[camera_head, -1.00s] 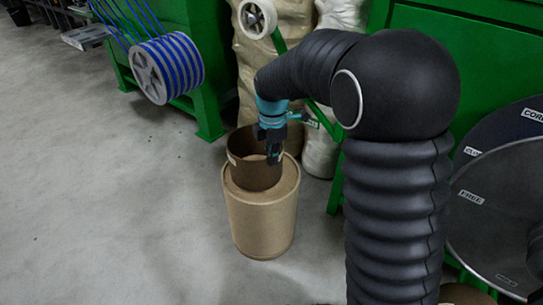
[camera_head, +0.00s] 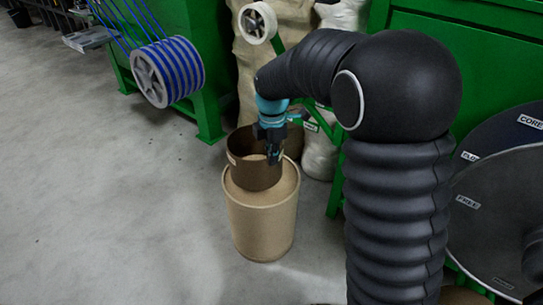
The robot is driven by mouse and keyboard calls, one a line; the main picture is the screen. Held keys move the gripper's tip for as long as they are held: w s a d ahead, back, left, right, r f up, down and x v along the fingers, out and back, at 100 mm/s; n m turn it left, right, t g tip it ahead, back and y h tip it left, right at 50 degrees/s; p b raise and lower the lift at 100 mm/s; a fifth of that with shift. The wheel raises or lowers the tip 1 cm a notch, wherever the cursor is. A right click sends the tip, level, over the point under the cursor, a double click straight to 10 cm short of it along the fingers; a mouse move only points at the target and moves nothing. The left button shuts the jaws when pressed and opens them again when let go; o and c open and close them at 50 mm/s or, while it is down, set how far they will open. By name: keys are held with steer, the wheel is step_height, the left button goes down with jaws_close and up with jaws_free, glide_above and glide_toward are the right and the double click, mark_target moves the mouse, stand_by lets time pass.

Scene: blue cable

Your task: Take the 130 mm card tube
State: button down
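A brown card tube (camera_head: 245,172), open at the top, stands upright on the top of a tan cylindrical drum (camera_head: 262,225). My gripper (camera_head: 273,158) points down at the right part of the tube, its dark fingers overlapping the tube's opening and wall. Whether the fingers are inside the tube, around its wall or only in front of it, I cannot tell. The fingers are small and dark, so their opening does not show clearly. The gripper hides part of the tube's right rim.
A grey reel with blue cable (camera_head: 168,72) is mounted on a green machine at upper left. Pale sacks (camera_head: 319,155) and a green frame stand behind the drum. Labelled dark discs (camera_head: 495,215) are at right. The grey floor (camera_head: 110,200) at left is clear.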

steer(key=shift+r+p, duration=1.45)
steer(key=shift+r, duration=0.55)
